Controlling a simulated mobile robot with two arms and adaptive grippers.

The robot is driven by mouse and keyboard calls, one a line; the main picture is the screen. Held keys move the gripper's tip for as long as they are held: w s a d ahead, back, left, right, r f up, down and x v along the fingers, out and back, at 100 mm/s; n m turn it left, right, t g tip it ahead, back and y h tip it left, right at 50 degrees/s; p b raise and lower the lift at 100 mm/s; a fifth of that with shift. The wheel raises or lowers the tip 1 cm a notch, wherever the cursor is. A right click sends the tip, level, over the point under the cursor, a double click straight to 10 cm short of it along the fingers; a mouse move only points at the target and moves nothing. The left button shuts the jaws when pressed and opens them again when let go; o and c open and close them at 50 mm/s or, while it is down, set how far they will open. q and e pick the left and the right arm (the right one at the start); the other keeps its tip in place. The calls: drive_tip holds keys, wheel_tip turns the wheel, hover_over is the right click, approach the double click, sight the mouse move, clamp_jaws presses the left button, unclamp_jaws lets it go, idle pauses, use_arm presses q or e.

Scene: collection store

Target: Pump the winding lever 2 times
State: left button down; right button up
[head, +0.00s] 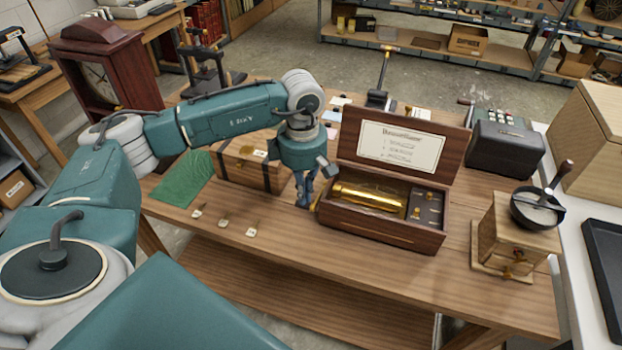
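A wooden music box (372,225) stands on the table with its lid up. A paper label (401,147) is inside the lid, and a brass cylinder (368,197) lies in the case. A small brass-coloured piece (316,204), perhaps the winding lever, shows at the left end of the box; most of it is hidden or too small to make out. My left gripper (305,200) points down just left of this end, close beside the brass piece. Its fingers look close together, but I cannot see whether they touch or hold anything. My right gripper is out of view.
A strapped wooden chest (247,163) and green cloth (184,179) are left of my gripper. Small tags (224,223) lie in front. A coffee grinder (513,235) and a dark cash register (504,150) stand right. The table's front strip (330,258) is clear.

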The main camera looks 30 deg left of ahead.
sight(304, 207)
use_arm(q)
drive_tip(key=shift+s+f+b, duration=0.15)
drive_tip(key=shift+f+b, duration=0.8)
drive_tip(key=shift+f, duration=0.35)
drive_tip(key=shift+f+b, duration=1.1)
drive_tip(key=shift+f, duration=0.15)
drive_tip(key=shift+r, duration=0.2)
drive_tip(key=shift+r+p, duration=1.3)
drive_tip(key=shift+r, duration=0.7)
